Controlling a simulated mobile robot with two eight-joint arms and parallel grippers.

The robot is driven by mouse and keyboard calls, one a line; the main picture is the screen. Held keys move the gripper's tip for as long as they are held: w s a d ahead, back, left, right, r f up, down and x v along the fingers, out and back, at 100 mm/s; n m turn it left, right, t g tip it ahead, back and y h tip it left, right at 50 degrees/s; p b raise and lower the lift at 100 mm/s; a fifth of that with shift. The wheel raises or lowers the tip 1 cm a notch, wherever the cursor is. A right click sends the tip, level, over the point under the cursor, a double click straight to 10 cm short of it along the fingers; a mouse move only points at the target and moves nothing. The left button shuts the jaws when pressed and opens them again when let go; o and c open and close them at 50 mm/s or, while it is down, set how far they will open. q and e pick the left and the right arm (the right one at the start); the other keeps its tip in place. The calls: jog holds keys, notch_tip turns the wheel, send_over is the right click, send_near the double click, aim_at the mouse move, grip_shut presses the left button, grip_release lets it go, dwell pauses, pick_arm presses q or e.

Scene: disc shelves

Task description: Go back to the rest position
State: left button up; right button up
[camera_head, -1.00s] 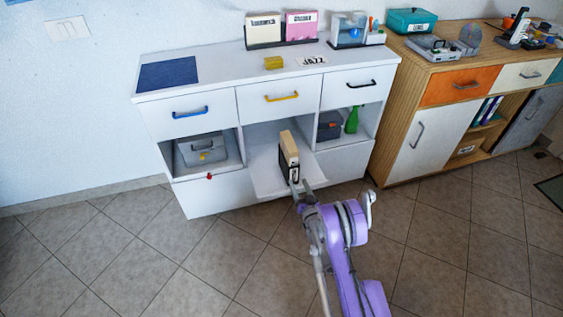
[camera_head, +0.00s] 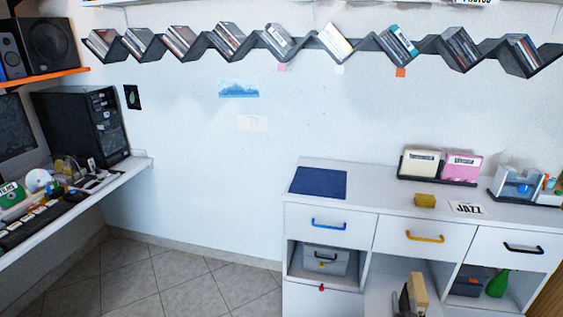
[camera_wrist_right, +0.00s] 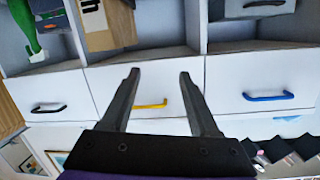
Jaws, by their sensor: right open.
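My right gripper (camera_wrist_right: 155,98) is open in the right wrist view, with nothing between its two dark fingers. That view shows the white cabinet upside down, with the yellow drawer handle (camera_wrist_right: 150,104) seen between the fingers. A tan box (camera_wrist_right: 108,25) with a pale label stands in the cabinet's middle compartment, clear of the fingertips. The box (camera_head: 417,290) also shows at the bottom of the head view, where only a small dark part of my right gripper (camera_head: 402,304) shows in front of it. My left gripper is not in view.
A desk (camera_head: 120,172) with a computer stands at the left. The tiled floor (camera_head: 170,275) between is clear.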

jog(key=s+a+r+n+g+p, duration=0.1)
jog(key=s+a+r+p, duration=0.25)
jog(key=r, duration=0.35)
jog(key=s+a+r+g+y+p, duration=0.1)
jog(key=s+a+r+g+p, duration=0.1)
jog(key=s+a+r, duration=0.35)
jog(key=s+a+r+n+g+p, duration=0.1)
jog(key=s+a+r+p, duration=0.1)
jog(key=r, duration=0.7)
pick_arm(q)
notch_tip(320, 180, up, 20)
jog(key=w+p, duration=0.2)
jog(key=p, duration=0.7)
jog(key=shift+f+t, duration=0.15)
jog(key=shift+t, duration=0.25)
pick_arm(e)
jog(key=s+a+r+n+g+y, duration=0.1)
jog(key=s+a+r+g, duration=0.1)
jog(key=s, duration=0.6)
jog(key=s+a+r+n+g+y, duration=0.1)
jog(key=s+a+r+g, duration=0.1)
jog(key=s+a, duration=0.3)
jog(key=s+a+r+n+g+y, duration=0.1)
jog(key=s+a+r, duration=0.3)
jog(key=s, duration=0.9)
jog(key=shift+r+n+g+y, duration=0.3)
jog(key=shift+r+n+g, duration=0.1)
jog(key=shift+g, duration=0.1)
